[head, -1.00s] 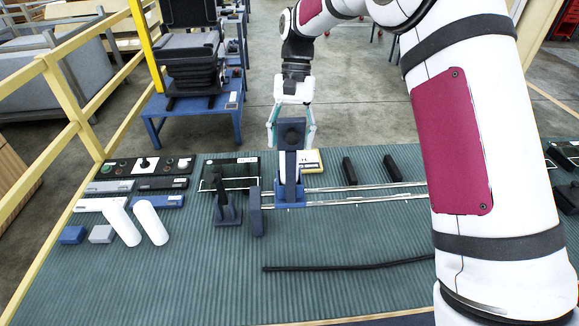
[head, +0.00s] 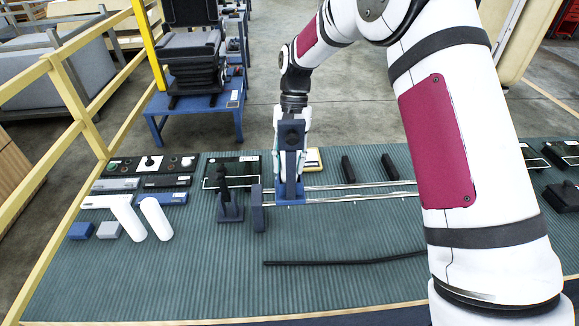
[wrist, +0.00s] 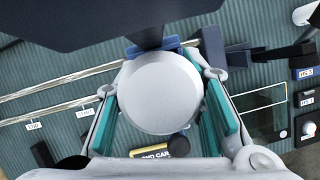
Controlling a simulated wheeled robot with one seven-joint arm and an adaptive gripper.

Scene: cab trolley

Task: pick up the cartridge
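A white round-topped piece, which looks like the cartridge (wrist: 160,92), shows end-on in the wrist view. It sits between the teal pads of my gripper (wrist: 162,82). The fingers are spread on either side of it, and I cannot tell whether either pad touches it. In the head view my gripper (head: 303,142) points down behind the dark upright post of the blue trolley (head: 291,185). That post hides the cartridge and most of the gap between the fingers there.
The trolley sits on metal rails (head: 350,198). Left of it stand a dark block (head: 257,210) and a dark stand (head: 227,200). A yellow-edged box (head: 314,160) is behind the rails. The front mat is mostly clear, with a black rod (head: 335,262).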

